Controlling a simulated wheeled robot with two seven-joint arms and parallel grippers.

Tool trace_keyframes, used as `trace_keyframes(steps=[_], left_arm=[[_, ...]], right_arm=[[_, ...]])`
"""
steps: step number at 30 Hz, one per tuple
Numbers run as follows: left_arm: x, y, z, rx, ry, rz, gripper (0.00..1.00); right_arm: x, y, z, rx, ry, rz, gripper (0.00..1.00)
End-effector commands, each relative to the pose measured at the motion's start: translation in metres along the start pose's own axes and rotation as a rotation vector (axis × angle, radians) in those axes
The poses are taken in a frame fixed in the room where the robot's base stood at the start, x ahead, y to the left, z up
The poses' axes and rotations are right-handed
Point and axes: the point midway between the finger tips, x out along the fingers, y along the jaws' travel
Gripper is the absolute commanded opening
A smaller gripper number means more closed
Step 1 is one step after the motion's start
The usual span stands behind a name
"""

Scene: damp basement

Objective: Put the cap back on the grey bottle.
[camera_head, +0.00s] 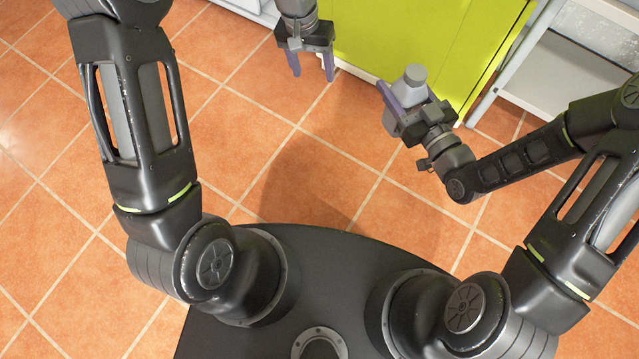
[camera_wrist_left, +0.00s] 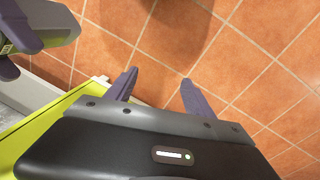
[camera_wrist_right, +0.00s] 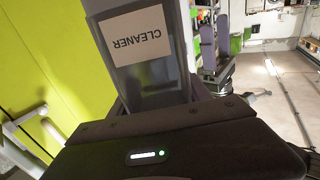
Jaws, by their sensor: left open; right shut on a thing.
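The grey bottle (camera_head: 412,77) is held in my right gripper (camera_head: 406,92), whose purple fingers are shut on its sides. In the right wrist view the bottle (camera_wrist_right: 172,82) fills the upper middle, with a white label reading CLEANER upside down. The bottle also shows at the upper left of the left wrist view (camera_wrist_left: 45,14). A grey rounded top faces the head camera; I cannot tell whether it is the cap or the bare neck. No separate cap can be made out. My left gripper (camera_head: 312,73) is open and empty, to the left of the bottle and apart from it.
A yellow-green cabinet (camera_head: 400,38) stands just beyond both grippers. A grey shelf unit (camera_head: 545,75) is at the right of it. Orange floor tiles (camera_head: 300,180) lie clear between my arms. Shelves with several items show in the right wrist background.

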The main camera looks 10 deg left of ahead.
Motion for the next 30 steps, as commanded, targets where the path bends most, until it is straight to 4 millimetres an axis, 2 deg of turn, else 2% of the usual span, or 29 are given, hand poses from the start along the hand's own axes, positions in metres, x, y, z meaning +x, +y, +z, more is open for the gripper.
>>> trace_keyframes(steps=[1, 3, 5, 6, 9, 12, 15, 19, 23, 30], left_arm=[[0.034, 0.006, 0.016, 0.0, -0.016, 0.031, 0.62], [0.079, 0.016, 0.039, -0.005, -0.015, 0.081, 0.62], [0.113, 0.025, 0.062, -0.02, -0.01, 0.122, 0.62], [0.134, 0.032, 0.08, -0.033, -0.007, 0.147, 0.62], [0.175, 0.044, 0.125, -0.074, 0.006, 0.195, 0.62], [0.201, 0.052, 0.169, -0.12, 0.019, 0.221, 0.62], [0.215, 0.057, 0.204, -0.157, 0.031, 0.231, 0.62], [0.221, 0.06, 0.232, -0.189, 0.046, 0.23, 0.62], [0.222, 0.06, 0.242, -0.2, 0.053, 0.228, 0.62], [0.222, 0.06, 0.242, -0.2, 0.055, 0.228, 0.62]], right_arm=[[0.0, 0.0, -0.001, 0.0, 0.002, 0.0, 0.0], [0.0, 0.0, -0.001, 0.0, 0.002, 0.0, 0.0], [0.0, 0.0, -0.001, 0.0, 0.002, 0.0, 0.0], [0.0, 0.0, -0.001, 0.0, 0.002, 0.0, 0.0], [0.0, 0.0, -0.001, 0.0, 0.002, 0.0, 0.0], [0.0, 0.0, -0.001, 0.0, 0.002, 0.0, 0.0], [0.0, 0.0, -0.001, 0.0, 0.002, 0.0, 0.0], [0.0, 0.0, -0.001, 0.0, 0.002, 0.0, 0.0], [0.0, 0.0, -0.001, 0.0, 0.002, 0.0, 0.0], [0.0, 0.0, -0.001, 0.0, 0.002, 0.0, 0.0]])
